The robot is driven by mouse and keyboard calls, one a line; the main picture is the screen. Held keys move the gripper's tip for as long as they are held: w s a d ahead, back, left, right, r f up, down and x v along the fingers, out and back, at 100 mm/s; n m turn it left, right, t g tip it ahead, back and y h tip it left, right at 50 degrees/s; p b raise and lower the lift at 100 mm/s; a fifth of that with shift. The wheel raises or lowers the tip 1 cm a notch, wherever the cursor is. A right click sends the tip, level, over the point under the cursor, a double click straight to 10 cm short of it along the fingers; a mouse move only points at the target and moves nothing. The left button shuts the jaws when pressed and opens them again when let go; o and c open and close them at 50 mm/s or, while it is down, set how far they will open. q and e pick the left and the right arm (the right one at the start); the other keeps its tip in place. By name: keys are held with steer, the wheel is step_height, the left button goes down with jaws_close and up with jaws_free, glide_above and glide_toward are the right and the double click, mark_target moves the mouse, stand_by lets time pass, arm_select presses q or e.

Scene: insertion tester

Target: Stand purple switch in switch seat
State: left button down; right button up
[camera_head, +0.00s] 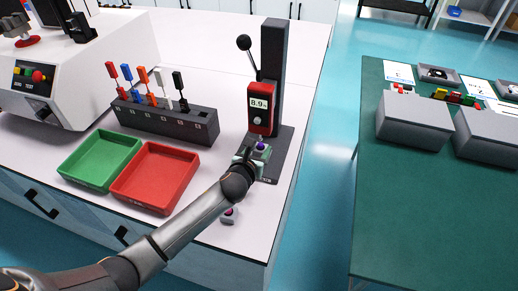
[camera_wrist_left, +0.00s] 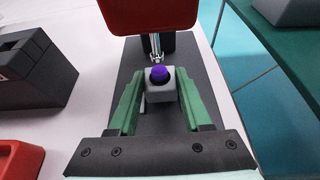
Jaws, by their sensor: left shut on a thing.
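The purple switch (camera_wrist_left: 160,84) is a small light grey block with a round purple button on top, facing up. In the wrist view it sits between the green fingers of my left gripper (camera_wrist_left: 160,90), which is shut on it. In the head view the purple switch (camera_head: 262,147) shows just beyond my left gripper (camera_head: 250,156), at the tester's dark base (camera_head: 284,158). The switch seat is hidden by the switch and fingers, so I cannot tell whether the block touches it. My right gripper is not in view.
The tester's column (camera_head: 272,50), lever knob (camera_head: 243,42) and red head (camera_head: 262,119) stand close above the switch. Another small switch (camera_head: 229,215) lies near the table's front edge. A red tray (camera_head: 155,178), green tray (camera_head: 100,160) and tool rack (camera_head: 165,121) stand left.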

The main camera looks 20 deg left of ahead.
arm_select(q)
steer(key=shift+f, duration=0.35)
stand_by(0.8)
steer(key=shift+c, duration=1.3)
jaws_free()
steer(key=p+v, duration=0.2)
steer(key=v, duration=1)
steer(key=shift+s, duration=0.3)
steer(key=shift+s, duration=0.1)
